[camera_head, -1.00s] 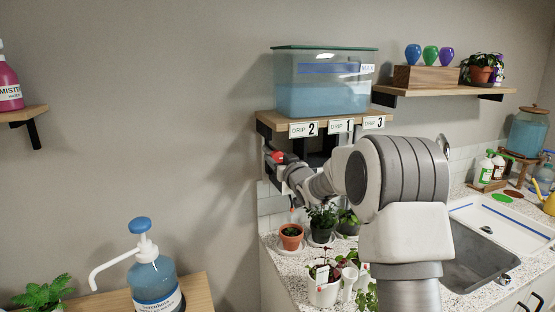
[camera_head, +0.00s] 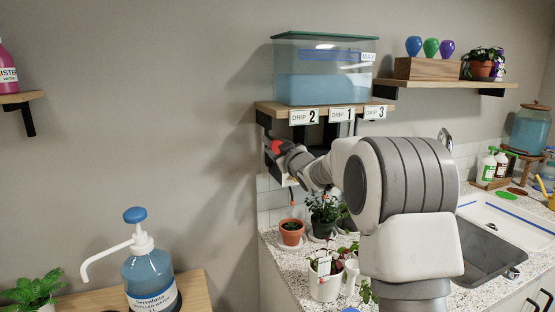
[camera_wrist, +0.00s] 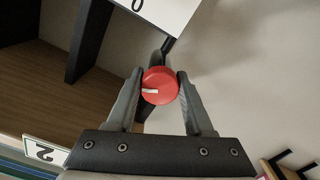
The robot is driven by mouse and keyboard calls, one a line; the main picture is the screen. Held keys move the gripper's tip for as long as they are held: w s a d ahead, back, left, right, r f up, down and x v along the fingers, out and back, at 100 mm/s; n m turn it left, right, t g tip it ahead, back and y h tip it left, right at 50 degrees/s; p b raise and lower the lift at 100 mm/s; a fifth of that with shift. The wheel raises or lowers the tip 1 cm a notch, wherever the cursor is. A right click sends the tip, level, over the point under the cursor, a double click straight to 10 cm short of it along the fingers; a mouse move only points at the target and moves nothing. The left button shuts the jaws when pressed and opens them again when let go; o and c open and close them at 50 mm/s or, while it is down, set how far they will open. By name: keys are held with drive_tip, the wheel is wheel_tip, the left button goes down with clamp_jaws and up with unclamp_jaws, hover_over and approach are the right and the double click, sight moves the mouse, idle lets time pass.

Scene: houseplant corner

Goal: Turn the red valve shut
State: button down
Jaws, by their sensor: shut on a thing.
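The red valve (camera_wrist: 160,92) is a round knob with a white mark on its face. In the wrist view the mark lies nearly level across the picture, left of the knob's middle. My gripper (camera_wrist: 158,88) is shut on the knob, one finger on each side. In the head view the red valve (camera_head: 278,147) shows under the left end of the tank shelf, at the tip of my gripper (camera_head: 279,151). My arm hides much of what is below the shelf.
A tank of blue water (camera_head: 325,75) stands on the wooden shelf (camera_head: 268,107) with DRIP labels (camera_head: 341,115). Potted plants (camera_head: 291,233) stand on the counter below. A pump bottle (camera_head: 150,275) is at lower left. The wall left of the shelf is clear.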

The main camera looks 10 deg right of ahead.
drive_tip(key=n+b, duration=0.1)
drive_tip(key=n, duration=0.1)
drive_tip(key=n+b, duration=0.1)
drive_tip(key=b, duration=0.1)
drive_tip(key=shift+f+n, duration=0.2)
drive_tip(key=shift+n, duration=0.2)
drive_tip(key=n+b, duration=0.2)
drive_tip(key=n, duration=0.1)
drive_tip(key=shift+n, duration=0.3)
drive_tip(key=n+b, duration=0.2)
drive_tip(key=n, duration=0.1)
drive_tip(key=n+b, duration=0.1)
drive_tip(key=n, duration=0.1)
drive_tip(key=shift+d+r, duration=0.1)
drive_tip(key=shift+r, duration=0.15)
drive_tip(key=shift+n, duration=0.4)
drive_tip(key=shift+c, duration=1.6)
unclamp_jaws()
drive_tip(key=shift+s, duration=0.1)
